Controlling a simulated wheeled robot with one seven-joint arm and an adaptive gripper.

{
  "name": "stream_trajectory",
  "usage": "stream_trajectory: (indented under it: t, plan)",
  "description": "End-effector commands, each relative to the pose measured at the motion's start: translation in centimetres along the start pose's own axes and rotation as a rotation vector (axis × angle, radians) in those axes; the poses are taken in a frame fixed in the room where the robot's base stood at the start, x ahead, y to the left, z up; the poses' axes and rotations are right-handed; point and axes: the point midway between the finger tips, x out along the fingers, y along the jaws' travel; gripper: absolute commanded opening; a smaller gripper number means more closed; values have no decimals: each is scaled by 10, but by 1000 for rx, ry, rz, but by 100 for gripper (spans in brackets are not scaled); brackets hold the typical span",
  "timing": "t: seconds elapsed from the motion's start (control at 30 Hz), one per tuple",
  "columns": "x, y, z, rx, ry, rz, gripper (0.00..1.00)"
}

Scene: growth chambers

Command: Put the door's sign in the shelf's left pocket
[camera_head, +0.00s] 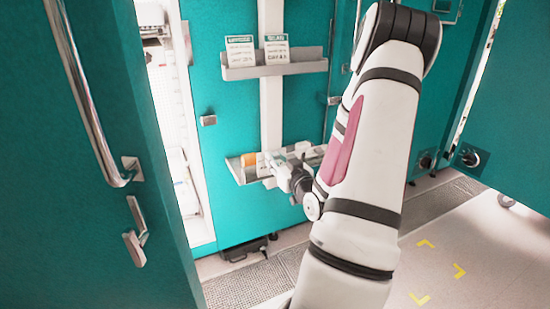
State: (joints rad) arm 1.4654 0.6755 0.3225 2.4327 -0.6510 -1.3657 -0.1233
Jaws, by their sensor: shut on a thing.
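My gripper (273,172) is at the lower shelf (236,172), near its left half, and is shut on a small white card-like sign (263,165). The sign is mostly hidden by the gripper, and its print is too small to read. I cannot tell whether its lower edge is inside a pocket or in front of it. An orange card (250,159) stands in the lower shelf just left of the sign. The right part of this shelf is largely behind my gripper and arm.
An upper shelf (275,70) holds two printed white signs, the left one (240,50) and the right one (277,48). An open teal door (60,180) with a long metal handle (85,90) stands close on the left. Floor with yellow marks (459,271) is clear at right.

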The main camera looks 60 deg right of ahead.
Motion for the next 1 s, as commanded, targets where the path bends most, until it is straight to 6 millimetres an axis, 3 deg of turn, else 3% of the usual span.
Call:
stream_trajectory:
  t: [1.0]
  plan:
    - [71, -1, 16, 0, 1, -2, 0]
